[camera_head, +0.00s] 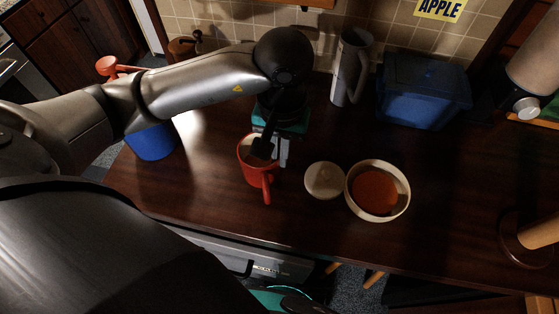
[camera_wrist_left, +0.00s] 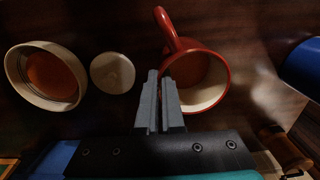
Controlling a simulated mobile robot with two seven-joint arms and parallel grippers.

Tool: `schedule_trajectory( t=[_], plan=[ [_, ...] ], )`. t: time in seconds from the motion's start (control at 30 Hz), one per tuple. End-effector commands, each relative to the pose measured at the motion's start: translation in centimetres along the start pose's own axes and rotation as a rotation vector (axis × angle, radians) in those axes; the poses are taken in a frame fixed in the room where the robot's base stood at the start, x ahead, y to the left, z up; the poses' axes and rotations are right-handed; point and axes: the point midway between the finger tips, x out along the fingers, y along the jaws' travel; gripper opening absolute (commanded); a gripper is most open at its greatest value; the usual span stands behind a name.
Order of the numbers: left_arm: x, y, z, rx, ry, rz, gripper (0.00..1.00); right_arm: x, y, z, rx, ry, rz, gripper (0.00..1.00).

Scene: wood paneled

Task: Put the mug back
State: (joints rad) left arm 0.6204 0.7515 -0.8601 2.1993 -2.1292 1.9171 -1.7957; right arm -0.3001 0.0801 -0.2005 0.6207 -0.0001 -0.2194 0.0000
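The red mug (camera_head: 254,173) with a pale inside is on or just above the dark wooden counter, left of the round pale lid-like disc. Its handle points toward the front edge in the head view. My left gripper (camera_head: 273,150) reaches down from above, with one finger inside the mug and the other outside its wall. In the left wrist view, the fingers (camera_wrist_left: 160,98) are close together at the rim of the mug (camera_wrist_left: 207,72). They look shut on the wall. I cannot tell whether the mug's base touches the counter. My right gripper is not in view.
The pale disc (camera_head: 324,180) and a bowl with orange-red contents (camera_head: 377,190) stand right of the mug. A blue container (camera_head: 151,142) is at the left. A grey pitcher (camera_head: 350,68) and a blue bin (camera_head: 423,91) stand at the back. A wooden stand (camera_head: 530,240) is at far right.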

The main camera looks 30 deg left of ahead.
Motion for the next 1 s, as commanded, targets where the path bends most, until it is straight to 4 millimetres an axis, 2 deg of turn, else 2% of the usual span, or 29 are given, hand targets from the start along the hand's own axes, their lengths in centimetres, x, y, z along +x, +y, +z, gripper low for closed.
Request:
schedule_trajectory(
  t=[0.1,0.2,0.63,0.7,0.9,1.0],
  plan=[
    [2.0,0.1,0.1,-0.001,-0.005,0.0,0.0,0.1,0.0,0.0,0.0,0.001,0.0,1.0],
    [2.8,0.1,0.1,0.0,-0.002,0.0,0.0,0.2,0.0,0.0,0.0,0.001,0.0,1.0],
    [3.3,0.1,-0.1,0.001,0.001,0.001,0.0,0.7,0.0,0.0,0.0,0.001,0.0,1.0],
    [3.2,0.1,0.0,0.001,-0.001,0.0,0.11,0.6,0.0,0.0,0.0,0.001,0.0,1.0],
    [3.2,0.1,0.0,0.0,-0.001,0.0,0.34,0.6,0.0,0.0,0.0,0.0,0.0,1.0],
    [3.2,0.1,0.0,0.0,-0.001,0.0,0.34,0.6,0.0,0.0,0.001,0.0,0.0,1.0]
  ],
)
